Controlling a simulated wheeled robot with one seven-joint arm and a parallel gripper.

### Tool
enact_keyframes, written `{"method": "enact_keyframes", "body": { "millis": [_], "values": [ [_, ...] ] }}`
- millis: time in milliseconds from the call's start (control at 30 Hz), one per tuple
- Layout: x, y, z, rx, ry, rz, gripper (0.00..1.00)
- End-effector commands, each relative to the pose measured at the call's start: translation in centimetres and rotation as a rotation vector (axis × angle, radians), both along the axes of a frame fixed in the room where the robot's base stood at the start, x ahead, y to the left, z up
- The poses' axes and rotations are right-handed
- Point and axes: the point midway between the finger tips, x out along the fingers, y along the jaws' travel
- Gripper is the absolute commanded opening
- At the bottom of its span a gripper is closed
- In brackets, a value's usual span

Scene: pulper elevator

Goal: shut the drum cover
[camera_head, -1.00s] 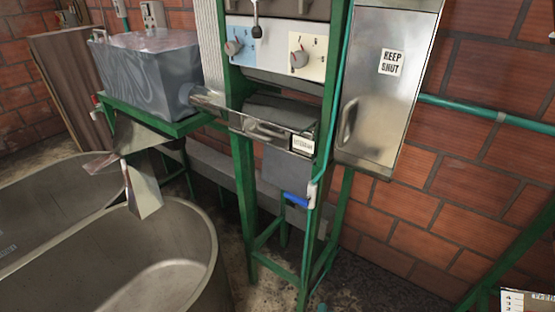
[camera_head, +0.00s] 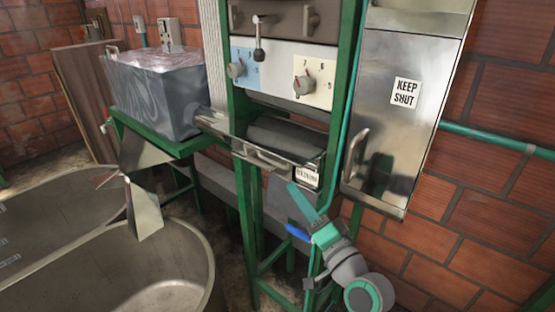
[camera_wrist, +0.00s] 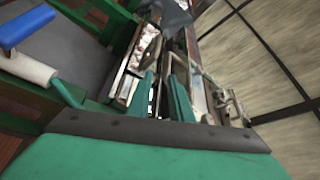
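In the head view, the drum cover (camera_head: 262,157) is a bright metal flap with a bar handle along the front of the green-framed machine. The dark drum (camera_head: 285,138) shows above and behind it, so the cover appears open. My gripper (camera_head: 297,190) is below the cover's right end, close to a small white label (camera_head: 306,177); contact cannot be told. In the wrist view, my gripper's two teal fingers (camera_wrist: 163,98) stand apart with a narrow gap and nothing clearly held. Metal edges and a handle (camera_wrist: 149,52) lie just beyond the fingertips.
A metal cabinet (camera_head: 408,105) marked "KEEP SHUT" hangs to the right. A dial panel (camera_head: 275,75) is above the drum. A blue-handled lever (camera_head: 296,232) sits beside my arm.

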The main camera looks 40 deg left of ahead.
Motion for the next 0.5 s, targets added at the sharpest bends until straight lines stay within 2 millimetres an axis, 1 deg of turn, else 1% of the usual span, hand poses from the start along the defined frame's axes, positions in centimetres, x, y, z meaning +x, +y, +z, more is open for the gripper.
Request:
{"method": "enact_keyframes", "body": {
  "millis": [33,100,267,367,500],
  "values": [
    [-0.1,0.3,0.8,-0.001,-0.007,0.018,0.19],
    [-0.3,0.6,1.4,0.0,-0.011,0.036,0.19],
    [0.0,1.4,1.8,-0.001,-0.012,0.047,0.19],
    [0.5,2.6,2.1,-0.001,-0.012,0.047,0.19],
    [1.5,4.8,2.6,-0.001,-0.012,0.046,0.19]
  ]
}}
